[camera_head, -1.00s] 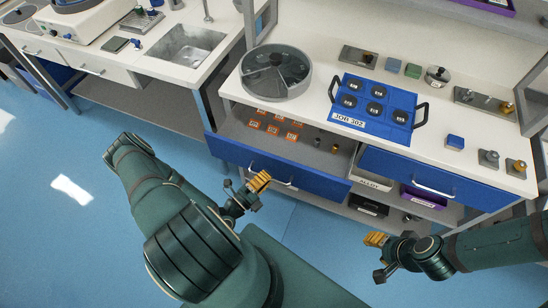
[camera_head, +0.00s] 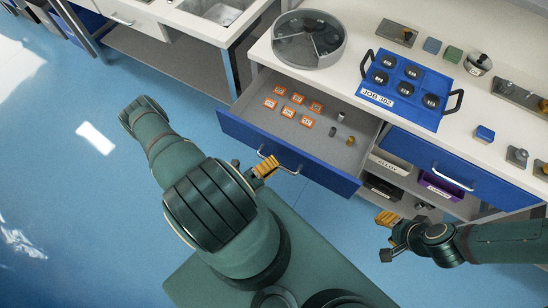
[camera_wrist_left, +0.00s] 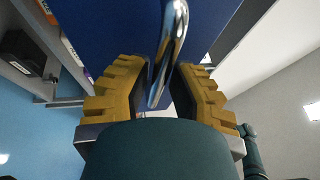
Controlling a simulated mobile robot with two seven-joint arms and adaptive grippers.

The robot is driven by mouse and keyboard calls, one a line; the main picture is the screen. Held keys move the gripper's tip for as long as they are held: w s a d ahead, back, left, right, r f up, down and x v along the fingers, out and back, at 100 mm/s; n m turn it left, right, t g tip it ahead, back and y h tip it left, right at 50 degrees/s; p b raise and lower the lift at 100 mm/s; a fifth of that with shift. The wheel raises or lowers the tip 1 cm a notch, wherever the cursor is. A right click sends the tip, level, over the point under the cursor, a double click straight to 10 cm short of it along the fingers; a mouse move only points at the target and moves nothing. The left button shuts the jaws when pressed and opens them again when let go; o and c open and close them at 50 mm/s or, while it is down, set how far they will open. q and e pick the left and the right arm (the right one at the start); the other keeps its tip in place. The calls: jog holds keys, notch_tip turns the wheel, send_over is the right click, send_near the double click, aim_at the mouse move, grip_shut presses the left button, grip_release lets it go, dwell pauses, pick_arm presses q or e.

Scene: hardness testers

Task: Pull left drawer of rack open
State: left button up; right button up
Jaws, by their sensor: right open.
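The left drawer (camera_head: 290,155) of the rack has a blue front and stands pulled well out from under the worktop. Orange labelled pieces (camera_head: 292,104) and a few small metal cylinders lie inside. My left gripper (camera_head: 265,168) is at the bar handle (camera_head: 290,166) on its front. My right gripper (camera_head: 388,219) is open and empty, in front of the right blue drawer (camera_head: 440,165), which is shut.
On the worktop stand a round grey divided container (camera_head: 309,40), a blue tray (camera_head: 400,105) with round samples, and small blocks. Below the right drawer is a shelf with bins, one of them purple (camera_head: 440,187). A sink counter (camera_head: 205,30) stands at the back left. The blue floor at left is clear.

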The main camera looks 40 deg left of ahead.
pick_arm(q)
jog(key=shift+o, duration=1.1)
jog(key=v, duration=1.2)
jog(key=shift+d, duration=0.1)
